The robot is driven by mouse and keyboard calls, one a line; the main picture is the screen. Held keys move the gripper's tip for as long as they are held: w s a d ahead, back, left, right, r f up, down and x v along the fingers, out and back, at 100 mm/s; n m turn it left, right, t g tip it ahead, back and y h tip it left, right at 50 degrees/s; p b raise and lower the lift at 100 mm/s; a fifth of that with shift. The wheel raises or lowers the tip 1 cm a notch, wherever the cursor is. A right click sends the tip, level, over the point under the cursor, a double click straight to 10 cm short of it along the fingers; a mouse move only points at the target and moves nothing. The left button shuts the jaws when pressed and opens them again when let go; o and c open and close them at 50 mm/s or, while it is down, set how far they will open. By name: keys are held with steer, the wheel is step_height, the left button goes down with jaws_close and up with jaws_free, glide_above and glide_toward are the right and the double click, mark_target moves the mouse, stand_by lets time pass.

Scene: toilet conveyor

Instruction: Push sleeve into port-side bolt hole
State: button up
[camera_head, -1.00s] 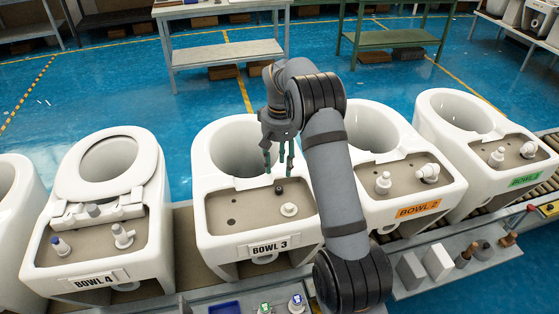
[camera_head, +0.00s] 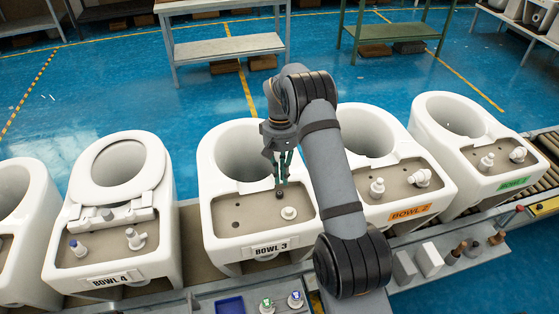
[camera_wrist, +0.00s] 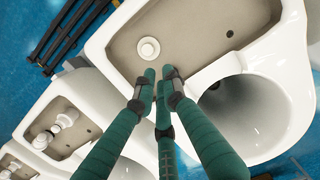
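Bowl 3 (camera_head: 262,238) is a white toilet bowl with a grey-beige rear deck; it also shows in the wrist view (camera_wrist: 113,47). A small dark sleeve (camera_head: 279,195) stands at a spot on the right part of this deck, beside a white round fitting (camera_head: 289,212). How deep it sits cannot be told. My gripper (camera_head: 281,184) points down with its green fingertips close over the sleeve, apparently touching it. In the wrist view the fingertips (camera_wrist: 160,74) are drawn together beside the white fitting (camera_wrist: 148,48) and hide the sleeve.
Bowl 4 (camera_head: 67,250) with a seat stands left, Bowl 2 (camera_head: 450,186) and a green-labelled bowl (camera_head: 430,112) stand right, on the conveyor. A blue tray (camera_head: 230,306) and small fittings (camera_head: 295,300) lie in front. Benches (camera_head: 225,48) stand behind on blue floor.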

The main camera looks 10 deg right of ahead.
mark_target(280, 193)
steer(key=f, duration=0.3)
steer(key=shift+w+f+b, duration=0.2)
steer(key=shift+f+b, duration=0.05)
steer(key=shift+b, duration=0.1)
steer(key=shift+c, duration=0.6)
steer(key=w, duration=0.1)
steer(key=w+t, duration=0.1)
steer(key=w, duration=0.1)
steer(key=shift+w+d+f+n+t, duration=0.1)
steer(key=shift+w+f+n+t, duration=0.1)
steer(key=shift+f+n+t, duration=0.15)
jaws_close()
steer(key=shift+f+b, duration=1.8)
steer(key=shift+f, duration=1.05)
steer(key=shift+f+b, duration=0.4)
steer(key=shift+b, duration=0.1)
steer(key=shift+r, duration=0.1)
steer(key=shift+r+p, duration=0.9)
steer(key=shift+r, duration=0.6)
step_height(280, 193, up, 12)
steer(key=shift+f, duration=0.2)
steer(key=shift+f, duration=0.15)
step_height(280, 193, down, 14)
steer(key=shift+f+b, duration=0.25)
steer(key=shift+b, duration=0.6)
